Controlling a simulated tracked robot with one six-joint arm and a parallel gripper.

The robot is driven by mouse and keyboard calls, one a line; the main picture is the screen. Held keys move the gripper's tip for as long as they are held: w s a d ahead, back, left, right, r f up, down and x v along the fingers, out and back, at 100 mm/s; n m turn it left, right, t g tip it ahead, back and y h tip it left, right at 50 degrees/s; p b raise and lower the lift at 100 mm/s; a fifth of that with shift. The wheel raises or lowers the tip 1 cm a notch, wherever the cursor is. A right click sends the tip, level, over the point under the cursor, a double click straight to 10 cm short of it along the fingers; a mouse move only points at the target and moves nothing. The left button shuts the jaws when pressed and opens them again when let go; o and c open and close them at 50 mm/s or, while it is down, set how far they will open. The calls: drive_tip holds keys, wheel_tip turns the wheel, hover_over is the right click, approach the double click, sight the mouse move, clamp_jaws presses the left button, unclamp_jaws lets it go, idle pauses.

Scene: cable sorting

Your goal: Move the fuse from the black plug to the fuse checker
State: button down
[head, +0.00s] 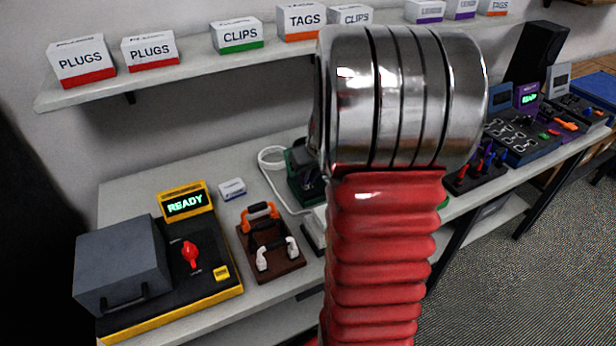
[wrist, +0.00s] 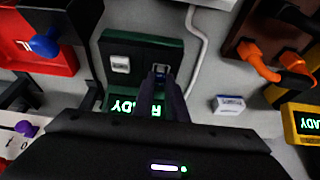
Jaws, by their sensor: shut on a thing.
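In the wrist view, the dark fingers of my gripper (wrist: 160,78) point at a green device with a dark top panel (wrist: 132,44). They are close together on a small thing, mostly hidden, which fits the fuse (wrist: 160,69). The device has a white square part (wrist: 120,64) and a green lit display (wrist: 123,105) partly covered by my fingers; it looks like the fuse checker. I cannot tell whether the fuse touches it. In the head view, the green device (head: 296,186) is partly behind my arm, which hides my gripper. I cannot make out the black plug.
A small white-and-blue box (head: 232,189) lies near a yellow machine (head: 228,294) with a READY display. A brown tray (head: 290,268) holds orange, black and white parts. A white cable (head: 272,180) runs beside the green device. A shelf of boxes (head: 190,72) is above.

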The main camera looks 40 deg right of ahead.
drive_tip(key=c, duration=1.7)
unclamp_jaws()
drive_tip(key=shift+o, duration=0.6)
drive_tip(key=o, duration=0.5)
drive_tip(key=shift+c, duration=0.2)
drive_tip(key=shift+r, duration=0.1)
wheel_tip(320, 180, up, 8)
